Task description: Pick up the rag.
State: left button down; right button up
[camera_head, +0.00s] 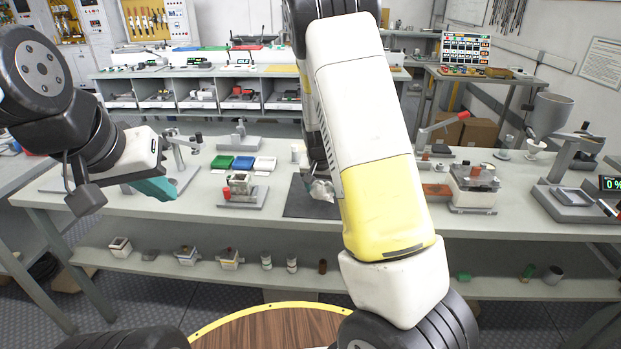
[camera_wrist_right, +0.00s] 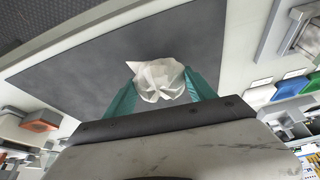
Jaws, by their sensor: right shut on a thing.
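The rag is a crumpled white cloth. In the right wrist view the rag (camera_wrist_right: 158,79) sits between the two teal fingers of my right gripper (camera_wrist_right: 161,90), which is shut on it. In the head view the rag (camera_head: 320,190) shows only partly beside my right arm, over the dark mat (camera_head: 297,207). I cannot tell whether the rag touches the mat. My left gripper (camera_head: 158,188) has teal fingers and hangs over the left part of the table, away from the rag. Its fingertips overlap in this view, so its opening is unclear.
Left of the mat stand a small fixture with a red part (camera_head: 240,190) and blue (camera_head: 243,163) and green (camera_head: 222,162) blocks. A lever press (camera_head: 180,160) is near my left gripper. Another fixture (camera_head: 473,188) stands right of my right arm. The mat's front is clear.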

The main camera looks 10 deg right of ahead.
jog(key=s+a+r, duration=0.1)
jog(key=s, duration=1.2)
jog(key=shift+r, duration=0.15)
jog(key=shift+s, duration=0.1)
